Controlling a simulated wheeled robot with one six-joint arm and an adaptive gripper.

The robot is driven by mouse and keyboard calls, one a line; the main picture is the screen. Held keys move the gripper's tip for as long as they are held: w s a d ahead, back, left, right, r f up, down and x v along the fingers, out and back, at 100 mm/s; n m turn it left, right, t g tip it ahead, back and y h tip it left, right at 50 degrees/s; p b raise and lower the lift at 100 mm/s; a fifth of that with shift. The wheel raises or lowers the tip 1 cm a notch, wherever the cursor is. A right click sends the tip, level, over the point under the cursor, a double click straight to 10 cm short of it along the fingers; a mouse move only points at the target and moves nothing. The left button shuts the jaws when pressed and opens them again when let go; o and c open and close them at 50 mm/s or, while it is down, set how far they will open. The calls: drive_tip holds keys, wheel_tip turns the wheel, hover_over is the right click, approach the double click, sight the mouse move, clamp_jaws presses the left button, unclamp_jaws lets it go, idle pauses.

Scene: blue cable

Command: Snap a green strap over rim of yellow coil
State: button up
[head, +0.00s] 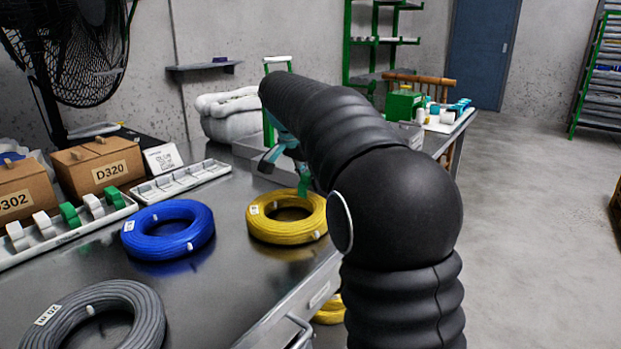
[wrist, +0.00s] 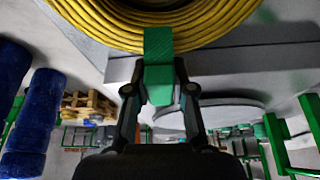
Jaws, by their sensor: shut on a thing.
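The yellow coil (head: 270,230) lies flat on the metal table near its right edge, with a white tag and white strap on it. It fills the top of the wrist view (wrist: 100,22). My gripper (wrist: 160,88) is shut on a green strap (wrist: 159,75). The strap's far end overlaps the coil's outer rim in the wrist view; I cannot tell whether it is seated over the rim. In the head view the green strap (head: 304,181) shows at the coil's back right edge, partly hidden by my arm.
A blue coil (head: 168,242) lies left of the yellow one, and a grey coil (head: 135,305) at the front left. A tray (head: 40,246) holds white and green straps. Cardboard boxes (head: 103,165) and an emptier tray (head: 180,182) stand behind.

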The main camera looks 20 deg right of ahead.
drive_tip(key=shift+f+b, duration=0.55)
drive_tip(key=shift+f, duration=0.25)
drive_tip(key=shift+r+p, duration=0.85)
drive_tip(key=shift+p, duration=0.1)
idle(0.5)
drive_tip(key=shift+f+b, duration=0.6)
drive_tip(key=shift+f, duration=0.35)
drive_tip(key=shift+r, duration=0.2)
drive_tip(key=shift+r+p, duration=0.4)
drive_tip(key=shift+p, duration=0.15)
drive_tip(key=shift+f, duration=0.4)
idle(1.4)
drive_tip(key=o, duration=1)
